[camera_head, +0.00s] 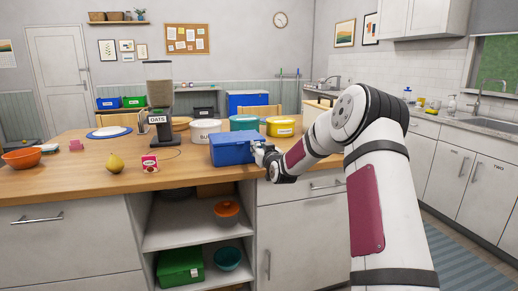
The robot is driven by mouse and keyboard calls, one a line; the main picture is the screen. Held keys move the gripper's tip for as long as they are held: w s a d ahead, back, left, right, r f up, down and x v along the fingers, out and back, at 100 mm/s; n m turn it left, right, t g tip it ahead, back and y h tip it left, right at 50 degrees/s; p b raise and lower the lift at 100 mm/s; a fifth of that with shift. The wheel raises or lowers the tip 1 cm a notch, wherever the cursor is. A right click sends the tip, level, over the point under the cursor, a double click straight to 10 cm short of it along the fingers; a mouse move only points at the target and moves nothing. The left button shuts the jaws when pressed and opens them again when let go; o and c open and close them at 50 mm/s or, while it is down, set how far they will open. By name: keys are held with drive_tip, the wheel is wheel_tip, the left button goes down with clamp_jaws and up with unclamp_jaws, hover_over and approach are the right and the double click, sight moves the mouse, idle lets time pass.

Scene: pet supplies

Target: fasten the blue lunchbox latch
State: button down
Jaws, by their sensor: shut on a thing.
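The blue lunchbox (231,153) sits on the wooden counter near its front edge, with its lid down. My gripper (259,148) is at the right end of the lunchbox, touching or very close to it. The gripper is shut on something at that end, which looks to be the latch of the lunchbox. The latch itself is too small and too covered by the gripper to make out, so I cannot tell how it stands.
Behind the lunchbox stand a white bowl (206,131), a teal tin (243,122) and a yellow tin (281,127). The counter's front (90,184) is mostly clear.

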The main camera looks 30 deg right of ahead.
drive_tip(key=shift+w+r+g+p, duration=0.2)
drive_tip(key=shift+r+g+p, duration=0.25)
drive_tip(key=shift+p, duration=0.2)
drive_tip(key=shift+w+d+r+g+y+p, duration=0.15)
drive_tip(key=shift+w+g+y+p, duration=0.25)
drive_tip(key=shift+g+p, duration=0.5)
drive_tip(key=c, duration=1.3)
unclamp_jaws()
drive_tip(key=shift+s, duration=0.15)
drive_tip(key=v, duration=1.1)
drive_tip(key=shift+s+r, duration=0.15)
drive_tip(key=shift+s, duration=0.2)
drive_tip(key=shift+a, duration=0.2)
